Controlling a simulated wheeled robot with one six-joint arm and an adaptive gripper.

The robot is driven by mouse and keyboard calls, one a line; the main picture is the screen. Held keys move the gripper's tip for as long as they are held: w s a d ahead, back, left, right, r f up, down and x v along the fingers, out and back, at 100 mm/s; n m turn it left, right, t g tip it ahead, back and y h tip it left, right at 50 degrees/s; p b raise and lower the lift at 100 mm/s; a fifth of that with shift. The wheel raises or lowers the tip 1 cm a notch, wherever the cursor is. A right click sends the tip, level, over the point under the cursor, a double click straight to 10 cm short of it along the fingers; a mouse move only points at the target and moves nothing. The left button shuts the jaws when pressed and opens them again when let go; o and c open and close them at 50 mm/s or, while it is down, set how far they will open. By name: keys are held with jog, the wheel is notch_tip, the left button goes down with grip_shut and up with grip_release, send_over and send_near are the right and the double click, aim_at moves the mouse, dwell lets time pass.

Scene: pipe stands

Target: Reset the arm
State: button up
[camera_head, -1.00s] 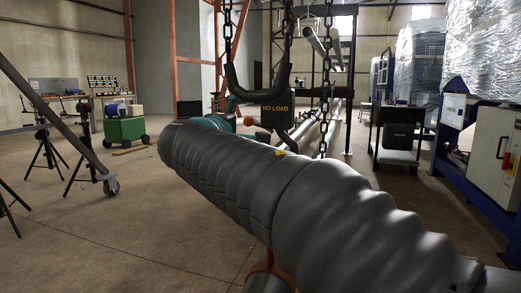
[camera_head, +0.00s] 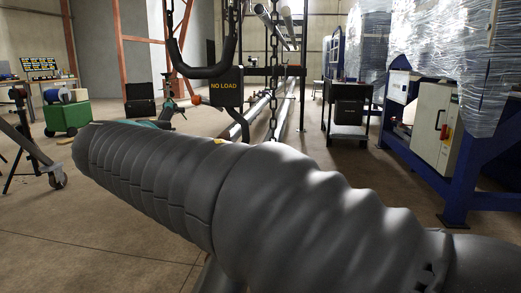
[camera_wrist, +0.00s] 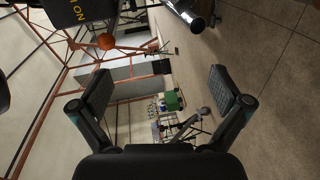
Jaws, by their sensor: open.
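My gripper (camera_wrist: 163,88) shows in the wrist view with its two dark padded fingers wide apart. Nothing is between them. Beyond the fingers is a sideways view of floor and wall. In the head view my arm, in a grey ribbed cover, stretches from the lower right to the left middle. It hides much of the floor behind it, and I cannot clearly make out my gripper there.
A black "NO LOAD" hook block (camera_head: 226,86) hangs on chains just beyond my arm; it also shows in the wrist view (camera_wrist: 78,10). Pipes (camera_head: 262,105) lie behind it. A black cart (camera_head: 348,112) and blue rack (camera_head: 465,180) stand right, a green cart (camera_head: 67,118) left.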

jog(key=s+d+f+m+g+p, duration=0.2)
jog(key=s+d+f+g, duration=0.2)
jog(key=d+f, duration=0.45)
jog(key=s+d+f+m+g+p, duration=0.1)
jog(key=s+d+f+m+g, duration=0.3)
jog(key=d+f, duration=0.4)
jog(key=s+d+f+m+g+y+p, duration=0.1)
jog(key=s+d+f+m+g+p, duration=0.15)
jog(key=s+d, duration=0.45)
jog(key=s+d+f+m+g+y+p, duration=0.1)
jog(key=s+d+f+m+p, duration=0.1)
jog(key=s+d+m, duration=0.35)
jog(key=s+d+r+m+t+h+p, duration=0.1)
jog(key=s+d+r+m+p, duration=0.1)
jog(key=d, duration=0.6)
jog(key=shift+s+d+r+m+p, duration=0.35)
jog(key=shift+s+r+p, duration=0.25)
jog(key=shift+s+r, duration=0.45)
